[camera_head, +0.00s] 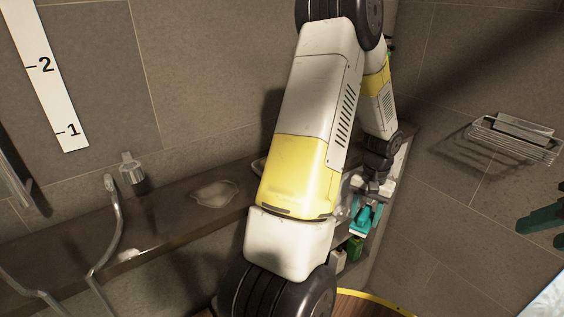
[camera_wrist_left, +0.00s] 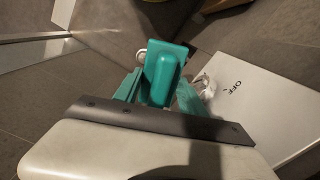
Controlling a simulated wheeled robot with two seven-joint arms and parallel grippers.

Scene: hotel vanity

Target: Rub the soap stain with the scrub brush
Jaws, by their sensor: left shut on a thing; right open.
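The soap stain (camera_head: 214,193) is a pale, flat, irregular patch on the dark ledge, left of my left arm. My left gripper (camera_head: 366,214) is at the ledge's right end, well right of the stain. In the left wrist view its teal fingers (camera_wrist_left: 158,95) are shut on a teal, rounded handle, apparently the scrub brush (camera_wrist_left: 163,72). The brush's bristles are hidden, and in the head view the brush cannot be told from the teal fingers. My right gripper (camera_head: 545,222) is at the right edge, partly cut off, open and empty.
The dark ledge (camera_head: 165,222) runs along the wall, partly hidden by my left arm. A curved metal tube (camera_head: 112,235) stands at left. A wire rack (camera_head: 515,138) hangs on the right wall. A white panel marked OFF (camera_wrist_left: 262,105) lies beside the left gripper.

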